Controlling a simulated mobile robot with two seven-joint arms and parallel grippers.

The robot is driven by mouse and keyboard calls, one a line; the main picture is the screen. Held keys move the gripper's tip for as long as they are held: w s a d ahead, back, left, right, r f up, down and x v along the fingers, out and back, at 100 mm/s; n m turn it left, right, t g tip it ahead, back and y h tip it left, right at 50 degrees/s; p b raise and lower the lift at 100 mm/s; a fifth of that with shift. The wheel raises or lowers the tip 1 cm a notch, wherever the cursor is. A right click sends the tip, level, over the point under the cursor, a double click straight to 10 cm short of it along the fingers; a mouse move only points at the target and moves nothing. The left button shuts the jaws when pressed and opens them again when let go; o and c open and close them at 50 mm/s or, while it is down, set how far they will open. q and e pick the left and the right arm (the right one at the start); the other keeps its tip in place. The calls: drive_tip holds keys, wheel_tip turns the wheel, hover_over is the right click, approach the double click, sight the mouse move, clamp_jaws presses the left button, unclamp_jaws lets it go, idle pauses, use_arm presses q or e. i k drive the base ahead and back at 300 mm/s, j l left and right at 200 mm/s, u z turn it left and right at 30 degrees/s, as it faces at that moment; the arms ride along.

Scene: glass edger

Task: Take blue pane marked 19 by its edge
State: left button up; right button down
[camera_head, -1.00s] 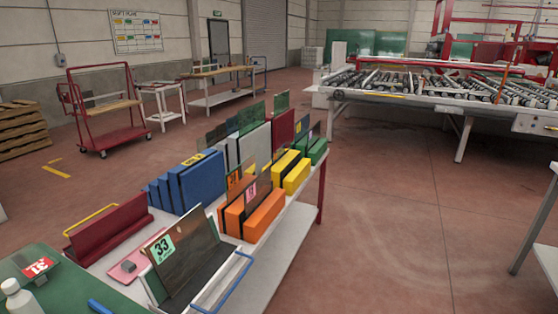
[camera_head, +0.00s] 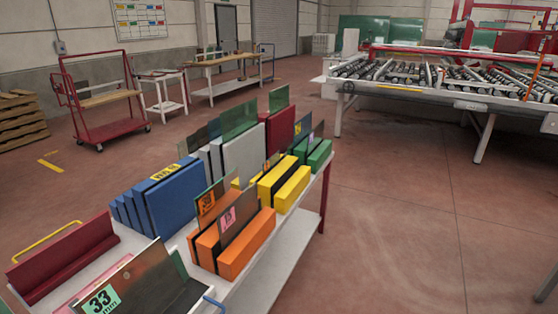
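I cannot make out a blue pane marked 19. A bluish pane (camera_head: 300,130) with a small yellow tag stands behind the green blocks (camera_head: 319,153); its number is too small to read. A dark pane with a pinkish tag (camera_head: 316,135) stands close to it, partly overlapping. Blue blocks (camera_head: 176,200) stand left of the middle of the table, with a yellow label on top that I cannot read clearly. Neither of my grippers is in view.
The white table (camera_head: 262,283) also bears orange blocks (camera_head: 247,245) with two tagged panes, yellow blocks (camera_head: 291,190), greenish panes (camera_head: 238,117), a red rack (camera_head: 66,255) and a pane marked 33 (camera_head: 150,284). A roller conveyor (camera_head: 425,78) stands behind. The right floor is clear.

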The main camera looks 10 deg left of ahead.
sight(267, 165)
drive_tip(key=i+l, duration=0.15)
drive_tip(key=i, duration=0.25)
drive_tip(key=i+l, duration=0.15)
drive_tip(key=i, duration=0.25)
drive_tip(key=i+l, duration=0.15)
drive_tip(key=i, duration=0.25)
